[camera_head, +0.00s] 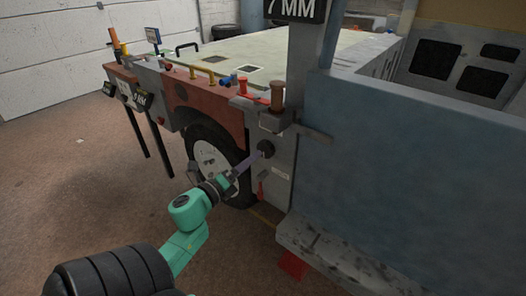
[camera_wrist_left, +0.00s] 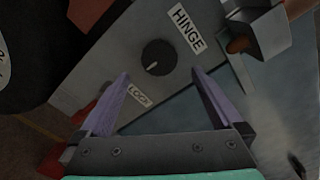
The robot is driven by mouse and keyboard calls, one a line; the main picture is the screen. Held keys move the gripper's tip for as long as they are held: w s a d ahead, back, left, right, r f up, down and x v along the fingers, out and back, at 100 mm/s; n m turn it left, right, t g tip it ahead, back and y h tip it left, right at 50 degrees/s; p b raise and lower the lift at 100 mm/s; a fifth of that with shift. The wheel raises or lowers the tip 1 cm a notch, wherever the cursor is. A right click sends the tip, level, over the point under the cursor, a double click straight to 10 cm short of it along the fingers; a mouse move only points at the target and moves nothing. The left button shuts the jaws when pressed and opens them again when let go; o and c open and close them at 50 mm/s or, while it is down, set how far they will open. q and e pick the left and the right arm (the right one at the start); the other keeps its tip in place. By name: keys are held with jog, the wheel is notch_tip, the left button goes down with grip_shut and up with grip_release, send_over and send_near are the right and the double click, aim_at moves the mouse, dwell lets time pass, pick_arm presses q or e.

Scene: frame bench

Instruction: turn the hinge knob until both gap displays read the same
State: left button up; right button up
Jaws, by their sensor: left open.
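The hinge knob (camera_wrist_left: 158,57) is a round black dial with a white mark, on a grey panel beside a white HINGE label (camera_wrist_left: 187,28). It also shows in the head view (camera_head: 267,148). My left gripper (camera_head: 257,157) has its purple fingers pointing at the knob. In the wrist view my left gripper (camera_wrist_left: 160,74) is open, with the knob framed just beyond and between its fingertips; contact does not show. One gap display (camera_head: 295,9) reads 7 MM, cut by the top edge. Another display (camera_head: 142,99) at the left shows MM; its number is unclear. My right gripper is out of view.
A LOCK label (camera_wrist_left: 138,96) sits below the knob in the wrist view. A blue panel (camera_head: 410,180) fills the right of the head view. A wheel (camera_head: 212,160) stands left of the knob panel. The brown floor (camera_head: 70,200) at left is clear.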

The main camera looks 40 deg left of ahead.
aim_at(264, 150)
pick_arm(q)
jog(key=w, duration=0.6)
jog(key=shift+w+a, duration=0.15)
jog(key=shift+w, duration=0.4)
jog(key=c, duration=1.3)
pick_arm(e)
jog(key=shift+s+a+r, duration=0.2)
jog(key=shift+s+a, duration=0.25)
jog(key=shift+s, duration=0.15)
pick_arm(q)
jog(key=shift+p, duration=0.35)
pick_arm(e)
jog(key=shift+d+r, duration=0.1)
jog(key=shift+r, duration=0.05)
